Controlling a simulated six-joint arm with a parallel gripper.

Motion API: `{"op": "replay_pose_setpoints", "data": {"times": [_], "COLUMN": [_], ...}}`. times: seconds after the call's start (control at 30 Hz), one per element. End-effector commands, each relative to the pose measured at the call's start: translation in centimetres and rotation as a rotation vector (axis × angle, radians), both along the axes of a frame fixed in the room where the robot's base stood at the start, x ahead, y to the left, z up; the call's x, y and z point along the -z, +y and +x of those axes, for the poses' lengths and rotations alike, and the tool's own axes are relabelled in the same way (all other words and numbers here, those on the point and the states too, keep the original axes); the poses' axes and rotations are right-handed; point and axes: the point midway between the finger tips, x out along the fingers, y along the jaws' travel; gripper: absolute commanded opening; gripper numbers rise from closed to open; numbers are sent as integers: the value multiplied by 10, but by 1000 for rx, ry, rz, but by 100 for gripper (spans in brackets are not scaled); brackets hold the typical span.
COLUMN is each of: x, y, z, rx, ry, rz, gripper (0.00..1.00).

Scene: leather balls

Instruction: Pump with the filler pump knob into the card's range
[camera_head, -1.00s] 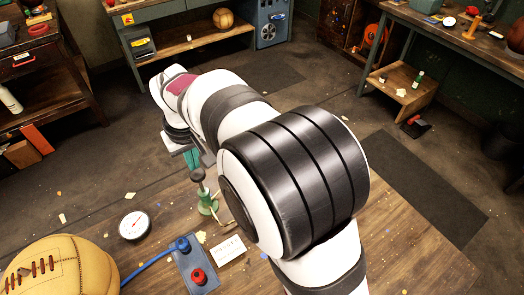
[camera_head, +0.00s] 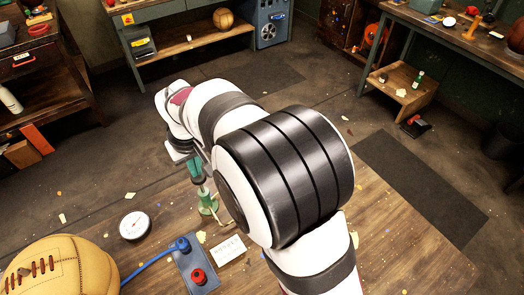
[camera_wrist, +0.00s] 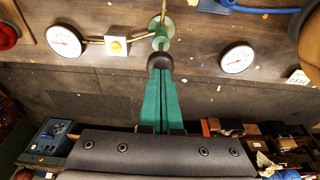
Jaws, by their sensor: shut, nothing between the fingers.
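The filler pump has a green base (camera_head: 207,206) on the wooden bench, and its dark round knob (camera_wrist: 162,62) shows in the wrist view. My gripper (camera_wrist: 161,72) is shut and empty, its green fingertips meeting the knob in the wrist view; whether they touch it or hover just over it I cannot tell. In the head view my gripper (camera_head: 197,178) is directly above the pump, partly behind my arm. A white dial gauge (camera_head: 134,226) lies left of the pump.
The wrist view also shows a second gauge (camera_wrist: 64,40) and a yellow button (camera_wrist: 115,45).

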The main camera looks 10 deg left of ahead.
Motion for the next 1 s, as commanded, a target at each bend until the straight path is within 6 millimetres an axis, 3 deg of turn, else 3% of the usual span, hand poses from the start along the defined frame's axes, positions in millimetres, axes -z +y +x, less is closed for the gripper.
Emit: {"op": "replay_pose_setpoints", "data": {"times": [0.5,0.57,0.83,1.0], "x": [47,44,0,-5], "y": [-1,0,0,0], "z": [-1,0,0,0], "rx": [1,1,0,0], "ry": [4,3,-1,1], "rz": [-3,-1,1,-1], "gripper": [0,0,0,0]}}
